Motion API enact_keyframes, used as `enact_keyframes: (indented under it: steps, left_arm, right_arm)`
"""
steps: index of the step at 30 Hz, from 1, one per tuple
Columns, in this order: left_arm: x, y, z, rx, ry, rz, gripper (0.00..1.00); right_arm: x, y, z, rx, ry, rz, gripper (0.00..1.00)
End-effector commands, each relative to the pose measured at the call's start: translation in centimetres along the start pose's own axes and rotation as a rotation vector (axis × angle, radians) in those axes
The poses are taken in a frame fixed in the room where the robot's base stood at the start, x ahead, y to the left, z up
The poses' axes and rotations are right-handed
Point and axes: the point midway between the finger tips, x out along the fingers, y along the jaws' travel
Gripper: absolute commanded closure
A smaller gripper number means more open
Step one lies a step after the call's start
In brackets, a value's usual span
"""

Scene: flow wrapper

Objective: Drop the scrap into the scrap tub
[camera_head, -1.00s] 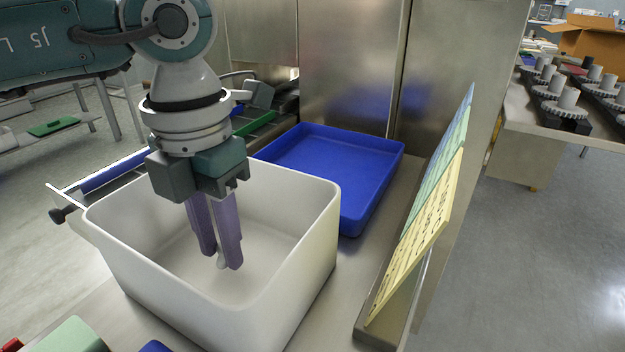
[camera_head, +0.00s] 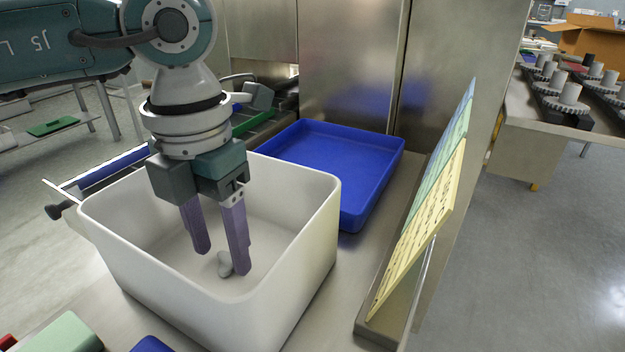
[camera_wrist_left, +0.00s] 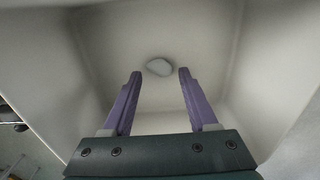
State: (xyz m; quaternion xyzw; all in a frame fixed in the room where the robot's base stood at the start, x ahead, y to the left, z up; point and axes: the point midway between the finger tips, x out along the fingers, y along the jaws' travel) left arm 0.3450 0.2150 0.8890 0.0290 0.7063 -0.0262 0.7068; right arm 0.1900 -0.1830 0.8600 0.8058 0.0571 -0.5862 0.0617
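The scrap tub (camera_head: 290,279) is a white, open-topped square bin on the metal table. My left gripper (camera_head: 222,262) points down into it, with its two purple fingers spread apart below the rim. The scrap (camera_head: 225,264) is a small pale grey lump inside the tub, showing between and beyond the fingers. In the left wrist view the scrap (camera_wrist_left: 159,67) lies past the open fingertips (camera_wrist_left: 160,73), with no finger seen touching it. I cannot tell for sure whether it rests on the tub floor or is still falling. My right gripper is not in view.
A blue tray (camera_head: 371,193) sits behind the tub. A slanted board with yellow and green sheets (camera_head: 425,225) stands to the right. A green block (camera_head: 66,334) lies at the front left. Shafted gears (camera_head: 568,98) stand on a far table.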

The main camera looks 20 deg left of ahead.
Motion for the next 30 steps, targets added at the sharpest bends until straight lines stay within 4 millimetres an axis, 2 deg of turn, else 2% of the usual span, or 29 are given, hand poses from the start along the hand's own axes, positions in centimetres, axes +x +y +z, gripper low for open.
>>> enact_keyframes:
  steps: [7,11,12,14,24,30]
  left_arm:
    - [-0.1,0.0,0.0,0.000,0.000,0.000,0.38]
    - [-1.1,0.0,0.0,0.000,0.000,0.000,0.38]
    - [-1.8,0.0,0.0,0.000,0.000,0.000,0.38]
    - [-2.5,0.0,0.1,-0.001,-0.004,0.000,0.38]
    - [-10.3,0.0,0.1,0.000,-0.005,0.000,0.38]
    - [-12.8,0.0,0.1,0.000,-0.002,0.000,0.38]
  right_arm:
    - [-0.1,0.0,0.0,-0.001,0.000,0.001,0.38]
    - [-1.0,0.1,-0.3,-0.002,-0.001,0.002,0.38]
    - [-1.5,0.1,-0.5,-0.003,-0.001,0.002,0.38]
    - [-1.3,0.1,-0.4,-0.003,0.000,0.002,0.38]
    - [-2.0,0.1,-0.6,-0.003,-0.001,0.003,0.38]
    - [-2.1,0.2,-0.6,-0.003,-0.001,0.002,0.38]
